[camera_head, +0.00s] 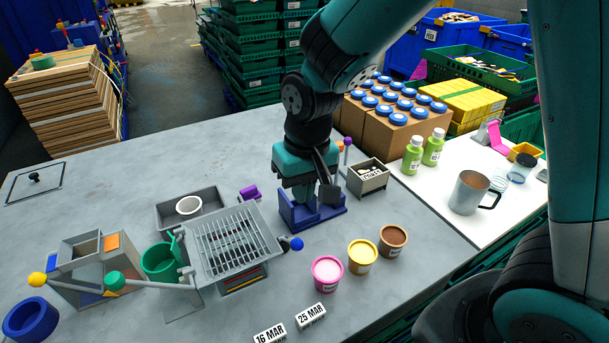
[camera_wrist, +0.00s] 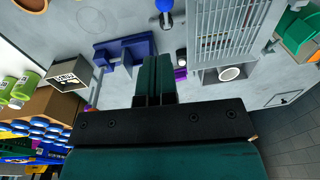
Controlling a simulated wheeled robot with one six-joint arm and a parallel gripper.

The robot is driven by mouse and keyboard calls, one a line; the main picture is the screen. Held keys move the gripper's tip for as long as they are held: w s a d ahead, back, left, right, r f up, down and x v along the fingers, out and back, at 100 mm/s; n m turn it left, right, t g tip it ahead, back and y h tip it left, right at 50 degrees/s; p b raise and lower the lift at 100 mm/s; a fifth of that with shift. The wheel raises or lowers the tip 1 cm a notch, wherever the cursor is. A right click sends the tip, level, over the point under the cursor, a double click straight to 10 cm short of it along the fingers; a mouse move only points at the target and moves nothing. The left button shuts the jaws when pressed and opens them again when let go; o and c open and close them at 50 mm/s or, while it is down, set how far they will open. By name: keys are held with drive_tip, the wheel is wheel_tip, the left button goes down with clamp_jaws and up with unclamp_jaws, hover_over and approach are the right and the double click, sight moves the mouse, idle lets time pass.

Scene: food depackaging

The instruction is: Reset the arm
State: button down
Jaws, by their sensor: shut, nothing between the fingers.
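My gripper (camera_head: 297,194) is teal and black and points down over the grey table, by a blue holder (camera_head: 325,213). In the wrist view my gripper (camera_wrist: 153,62) has its two teal fingers side by side, shut with nothing between them. The blue holder (camera_wrist: 103,58) also shows there, just left of the fingertips. I cannot tell whether the fingers touch it.
A grey slotted rack (camera_head: 232,240) and a green cup (camera_head: 160,262) stand left. Pink (camera_head: 327,275), yellow (camera_head: 362,257) and brown (camera_head: 393,240) tubs stand in front. A small bin (camera_head: 368,182) is right. The table's back left (camera_head: 130,175) is mostly clear.

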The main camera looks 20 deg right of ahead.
drive_tip(key=s+a+r+n+y+b, duration=0.1)
drive_tip(key=s+r+n+b, duration=0.1)
drive_tip(key=s, duration=0.6)
drive_tip(key=s+a+r+n+y+b, duration=0.1)
drive_tip(key=s+r+n, duration=0.3)
drive_tip(key=s, duration=0.4)
drive_tip(key=shift+a+r+g+y+b, duration=0.15)
drive_tip(key=shift+r+g+y+b, duration=0.2)
drive_tip(key=shift+r+y, duration=0.3)
